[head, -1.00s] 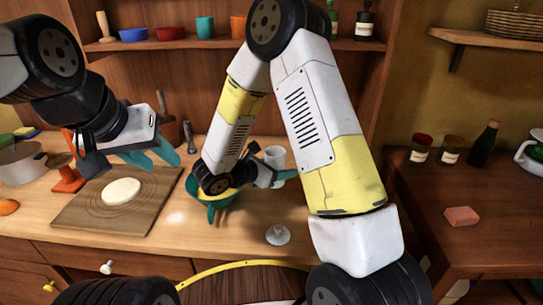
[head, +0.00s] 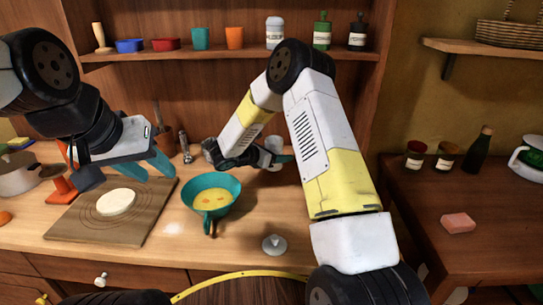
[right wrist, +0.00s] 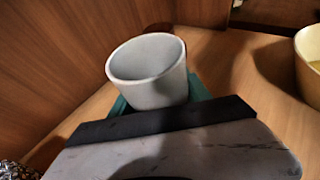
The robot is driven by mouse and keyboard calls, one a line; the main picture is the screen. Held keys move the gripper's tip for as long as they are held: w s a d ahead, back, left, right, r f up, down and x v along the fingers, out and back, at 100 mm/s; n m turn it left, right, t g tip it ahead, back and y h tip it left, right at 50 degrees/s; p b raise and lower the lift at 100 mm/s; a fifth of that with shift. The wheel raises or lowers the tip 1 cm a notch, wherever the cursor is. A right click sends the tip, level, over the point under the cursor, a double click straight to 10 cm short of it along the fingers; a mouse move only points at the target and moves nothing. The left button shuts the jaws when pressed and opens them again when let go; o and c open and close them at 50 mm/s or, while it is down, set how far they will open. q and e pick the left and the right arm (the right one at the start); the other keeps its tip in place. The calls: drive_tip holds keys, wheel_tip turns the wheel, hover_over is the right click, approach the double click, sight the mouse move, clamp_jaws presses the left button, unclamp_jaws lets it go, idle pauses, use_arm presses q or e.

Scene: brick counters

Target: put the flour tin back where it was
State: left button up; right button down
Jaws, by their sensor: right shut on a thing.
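A white lidded tin (head: 275,33) with a small dark label stands upright on the wall shelf; the label seems to read flour but is too small to be sure. My right gripper (head: 281,160) is low over the back of the counter, shut on a plain white cup-shaped vessel (head: 273,148). In the right wrist view this vessel (right wrist: 148,78) is open-topped, slightly tilted, between teal fingers; it looks empty, and its base is hidden. My left gripper (head: 147,167) is open and empty above the board's back edge.
Green (head: 322,32) and dark (head: 357,34) bottles stand right of the shelf tin.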

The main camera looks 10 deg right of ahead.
drive_tip(key=shift+f, duration=1.5)
drive_tip(key=shift+f, duration=0.1)
drive_tip(key=c, duration=0.5)
unclamp_jaws()
drive_tip(key=shift+s, duration=0.1)
drive_tip(key=v, duration=0.7)
drive_tip(key=shift+s+a, duration=0.15)
drive_tip(key=shift+a, duration=0.05)
